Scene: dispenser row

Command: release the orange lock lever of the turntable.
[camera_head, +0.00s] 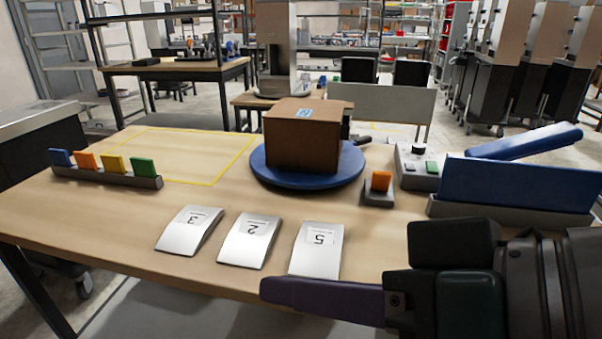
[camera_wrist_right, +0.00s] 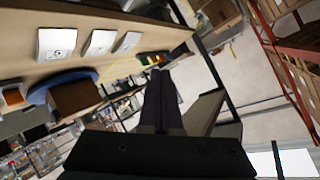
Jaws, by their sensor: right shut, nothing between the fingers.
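The orange lock lever (camera_head: 380,181) stands upright on a small dark base just right of the round blue turntable (camera_head: 343,174). A brown cardboard box (camera_head: 300,140) sits on the turntable. My right gripper (camera_head: 268,290) is shut and empty at the table's front edge, nearer to me than the lever and clear of it. In the right wrist view the shut fingers (camera_wrist_right: 157,76) point away from the lever (camera_wrist_right: 13,97), which shows at the left edge beside the turntable (camera_wrist_right: 40,95) and the box (camera_wrist_right: 75,99). My left gripper is not in view.
Silver dispenser plates (camera_head: 248,240) lie along the front of the table (camera_head: 120,215). A blue angled holder (camera_head: 515,185) and a grey control box (camera_head: 417,168) stand right of the lever. A rack of coloured tabs (camera_head: 105,177) is at left. The table's middle left is clear.

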